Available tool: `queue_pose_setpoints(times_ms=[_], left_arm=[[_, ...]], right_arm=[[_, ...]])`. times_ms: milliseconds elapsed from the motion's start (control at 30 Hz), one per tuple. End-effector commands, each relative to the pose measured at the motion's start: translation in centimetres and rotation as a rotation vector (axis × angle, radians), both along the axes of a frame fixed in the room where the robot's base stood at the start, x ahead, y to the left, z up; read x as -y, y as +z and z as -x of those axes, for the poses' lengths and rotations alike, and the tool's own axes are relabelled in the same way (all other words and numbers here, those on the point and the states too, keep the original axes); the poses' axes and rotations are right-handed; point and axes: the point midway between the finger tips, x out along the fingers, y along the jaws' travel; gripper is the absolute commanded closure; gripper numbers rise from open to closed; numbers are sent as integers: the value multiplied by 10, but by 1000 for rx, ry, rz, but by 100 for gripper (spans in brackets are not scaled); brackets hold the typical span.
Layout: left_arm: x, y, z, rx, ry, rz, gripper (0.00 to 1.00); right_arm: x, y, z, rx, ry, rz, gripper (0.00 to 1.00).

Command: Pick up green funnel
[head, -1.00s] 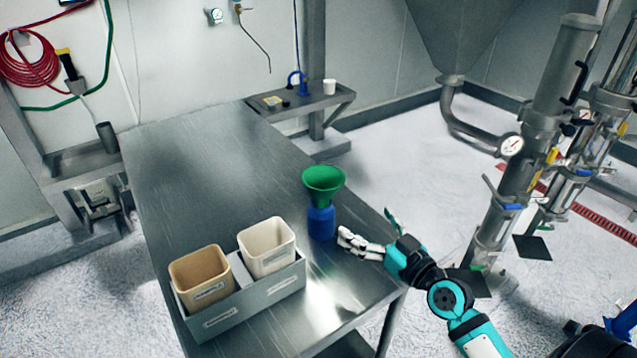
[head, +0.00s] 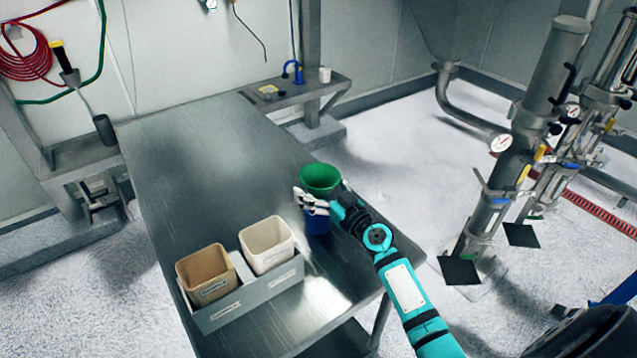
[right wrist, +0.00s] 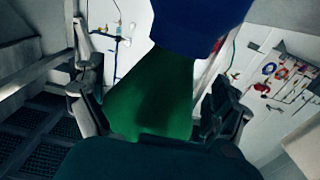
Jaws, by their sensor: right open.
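The green funnel (head: 320,177) stands in a blue bottle (head: 317,224) on the metal table (head: 190,160). My right gripper (head: 318,203) is open at the funnel's lower part, just below its wide rim, and hides part of the funnel and bottle. In the right wrist view the funnel (right wrist: 155,95) lies between the two spread fingers, with the bottle (right wrist: 200,25) at the top of the picture. Gaps or contact at the fingers cannot be told for sure. My left gripper is not in view.
A grey holder (head: 245,304) with a tan bin (head: 205,275) and a white bin (head: 267,245) sits left of the bottle. The far part of the table is clear. Steel pipework (head: 495,185) stands on the floor to the right.

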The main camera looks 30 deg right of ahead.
Motion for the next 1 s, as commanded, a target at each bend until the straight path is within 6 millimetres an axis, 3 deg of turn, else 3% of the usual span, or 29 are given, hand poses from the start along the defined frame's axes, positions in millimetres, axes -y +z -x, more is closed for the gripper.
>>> queue_pose_setpoints(times_ms=[267,767,1000], left_arm=[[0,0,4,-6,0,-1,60],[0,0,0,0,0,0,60],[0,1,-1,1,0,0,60]], right_arm=[[-1,-1,-5,-1,1,0,0],[-1,-1,-5,-1,1,0,62],[-1,0,-5,0,1,0,68]])
